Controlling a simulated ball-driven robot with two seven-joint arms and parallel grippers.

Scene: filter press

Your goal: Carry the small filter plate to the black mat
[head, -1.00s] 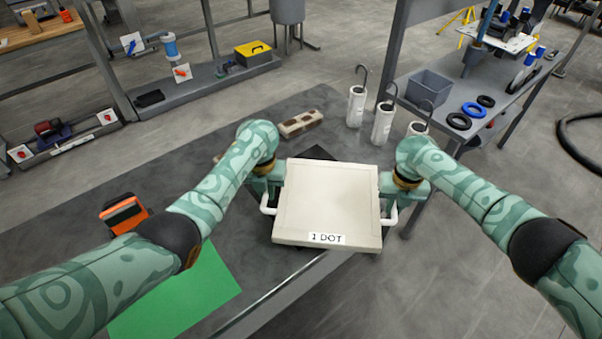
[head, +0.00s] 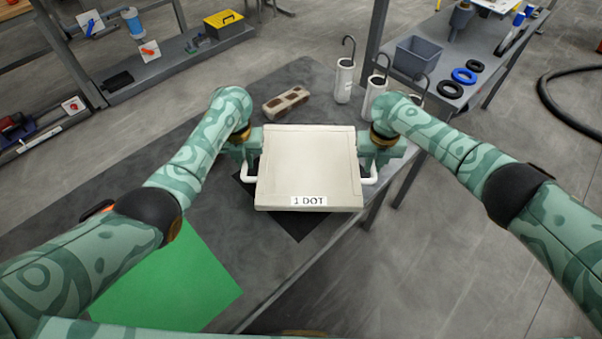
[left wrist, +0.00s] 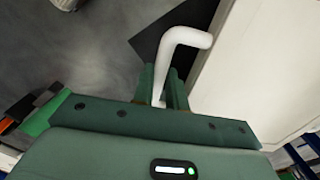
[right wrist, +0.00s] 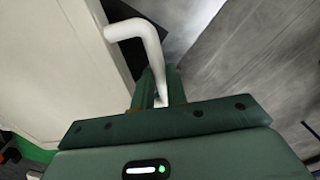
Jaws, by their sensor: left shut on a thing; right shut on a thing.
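The small filter plate (head: 308,165) is a cream square slab labelled "1 DOT", with a white bent handle on each side. My left gripper (head: 249,165) is shut on the left handle, which shows clearly in the left wrist view (left wrist: 182,45). My right gripper (head: 370,165) is shut on the right handle, seen in the right wrist view (right wrist: 140,32). The plate is held between both arms above the table. The black mat (head: 300,226) lies on the table beneath it, mostly hidden by the plate; its near corner and left edge show.
A green mat (head: 180,280) lies on the grey table (head: 110,225) at the near left. A brown-and-cream block (head: 286,101) and white cylinders with hooks (head: 344,80) stand behind the plate. A shelf with a grey bin (head: 418,57) is at the back right.

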